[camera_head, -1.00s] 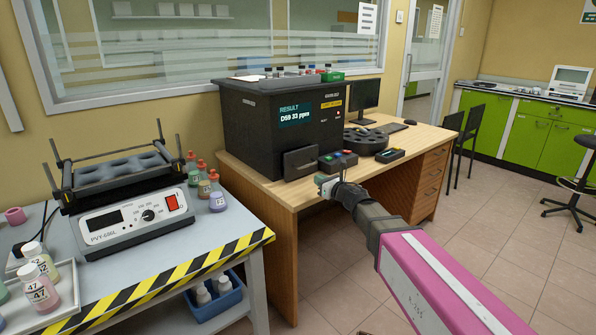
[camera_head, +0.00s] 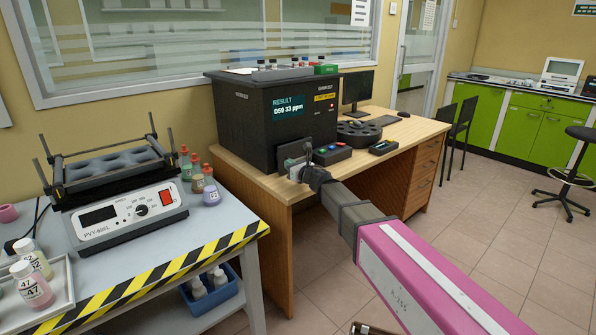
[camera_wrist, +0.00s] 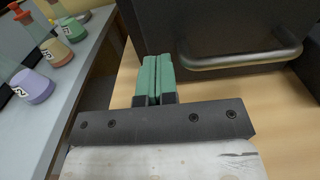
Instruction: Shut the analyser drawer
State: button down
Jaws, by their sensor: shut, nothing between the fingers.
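The black analyser (camera_head: 250,125) stands on the wooden desk, its screen reading "RESULT D59 33 ppm". Its drawer front (camera_head: 296,149) is low on the front face, partly hidden by my gripper (camera_head: 294,170). In the wrist view, the dark drawer front carries a curved bar handle (camera_wrist: 240,60) at upper right. My gripper's green fingers (camera_wrist: 154,72) are together and empty, left of the handle and near the lower left part of the front. I cannot tell whether they touch it, or how far the drawer stands out.
A small box with coloured buttons (camera_head: 328,154) and a round dark carousel (camera_head: 359,133) lie right of the drawer. At left, a grey bench (camera_head: 165,255) holds a shaker (camera_head: 125,210) and several capped bottles. Bare desk (camera_head: 268,183) shows in front of the analyser.

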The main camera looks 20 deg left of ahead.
aim_at(282, 160)
jog(key=shift+x, duration=1.15)
jog(key=shift+x, duration=1.95)
jog(key=shift+w+r, duration=0.1)
